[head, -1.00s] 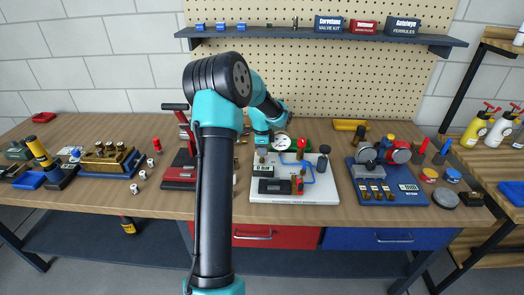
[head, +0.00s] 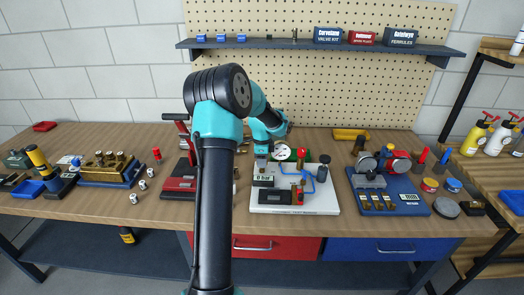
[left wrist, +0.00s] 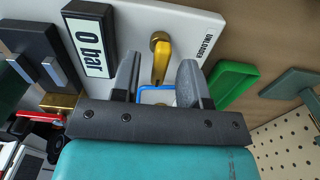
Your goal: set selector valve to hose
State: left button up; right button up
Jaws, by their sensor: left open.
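My left gripper (head: 262,154) is over the back left of the white test panel (head: 295,210). In the left wrist view its two grey fingers (left wrist: 159,64) are open and spread, one on each side of a yellow lever (left wrist: 161,60) on a brass hub. The lever lies between the fingers with visible gaps and does not look gripped. The word UNLOADER is printed on the white panel (left wrist: 190,22) beside it. No HOSE label is readable, so I cannot confirm that this is the selector valve. My right gripper is not in view.
A 0 bar display (left wrist: 88,38) sits near the lever. A blue fixture (head: 400,205) stands to the right.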

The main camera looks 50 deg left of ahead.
pick_arm(q)
notch_tip(320, 180, up, 17)
jog(key=shift+r, duration=0.15)
dwell(0.5)
